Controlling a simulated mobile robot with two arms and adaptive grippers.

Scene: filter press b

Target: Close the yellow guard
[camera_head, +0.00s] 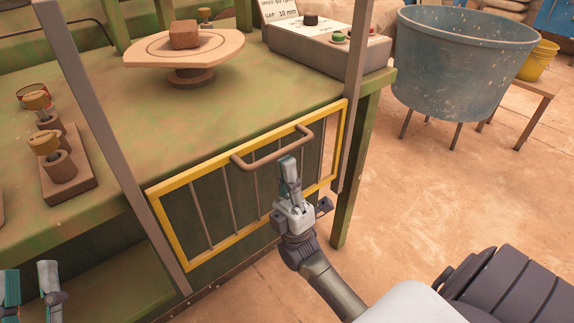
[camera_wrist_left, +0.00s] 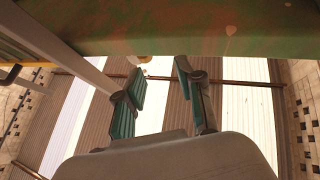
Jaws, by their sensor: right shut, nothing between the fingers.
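The yellow guard (camera_head: 206,174) is a rectangular yellow frame with grey vertical bars. In the head view it sits low between two grey posts, across the front side of the green table. Its brown handle (camera_head: 262,155) runs along the upper part of the guard. My right gripper (camera_head: 287,168) is shut and empty, with its fingertips at the handle's lower right side. I cannot tell whether they touch it. My left gripper (camera_head: 30,284) is open and empty at the lower left corner, away from the guard. Its spread fingers also show in the left wrist view (camera_wrist_left: 163,95).
The green table (camera_head: 205,108) carries a round plate (camera_head: 150,50) with a brown block, a control box (camera_head: 325,45) and a block with brass-topped posts (camera_head: 68,185). Grey posts (camera_head: 95,130) frame the guard. A blue tub (camera_head: 455,70) stands at right.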

